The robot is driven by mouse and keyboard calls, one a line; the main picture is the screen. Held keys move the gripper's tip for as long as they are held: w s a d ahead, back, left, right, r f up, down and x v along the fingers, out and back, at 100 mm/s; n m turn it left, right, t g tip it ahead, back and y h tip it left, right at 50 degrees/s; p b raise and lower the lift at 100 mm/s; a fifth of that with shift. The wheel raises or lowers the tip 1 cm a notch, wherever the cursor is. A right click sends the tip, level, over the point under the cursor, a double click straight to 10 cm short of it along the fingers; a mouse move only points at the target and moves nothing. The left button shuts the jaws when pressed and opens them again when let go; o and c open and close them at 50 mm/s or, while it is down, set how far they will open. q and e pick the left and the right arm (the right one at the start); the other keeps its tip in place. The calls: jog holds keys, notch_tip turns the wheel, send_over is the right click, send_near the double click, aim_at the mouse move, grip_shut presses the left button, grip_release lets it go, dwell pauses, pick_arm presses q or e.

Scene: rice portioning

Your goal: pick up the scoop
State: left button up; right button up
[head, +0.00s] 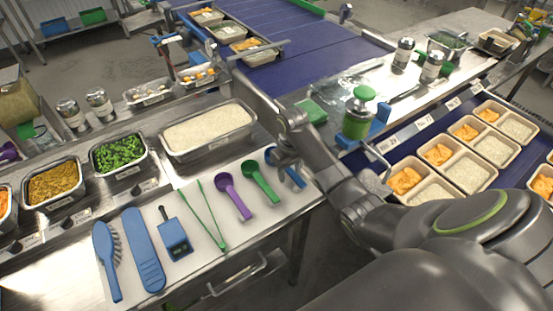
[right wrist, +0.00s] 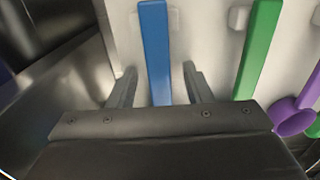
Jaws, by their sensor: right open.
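Three scoops lie side by side on a white board: a purple scoop (head: 236,197), a green scoop (head: 261,183) and a blue scoop (head: 297,180). My right gripper (head: 279,158) is over the blue scoop and hides part of it. In the right wrist view, the blue handle (right wrist: 155,45) runs between the two open fingers of my right gripper (right wrist: 160,80), with a gap on each side. The green handle (right wrist: 259,48) lies outside the fingers, to the right. My left gripper is not in view.
A rice pan (head: 208,134) stands behind the scoops, beside a pan of green vegetables (head: 119,154). Green tongs (head: 208,222), a blue device (head: 174,238) and a blue brush (head: 106,255) lie to the left. A squeeze bottle (head: 357,119) stands to the right.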

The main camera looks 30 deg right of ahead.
grip_shut()
jog(key=shift+r, duration=0.1)
dwell(0.3)
jog(key=shift+w+r, duration=0.1)
jog(key=shift+r, duration=0.3)
notch_tip(320, 180, up, 3)
jog(key=shift+r+b, duration=0.1)
jog(key=shift+b, duration=0.25)
notch_tip(320, 180, up, 5)
jog(key=shift+f+p, duration=0.1)
jog(key=shift+p, duration=1.15)
notch_tip(320, 180, up, 7)
jog(key=p, duration=0.8)
send_over(290, 170)
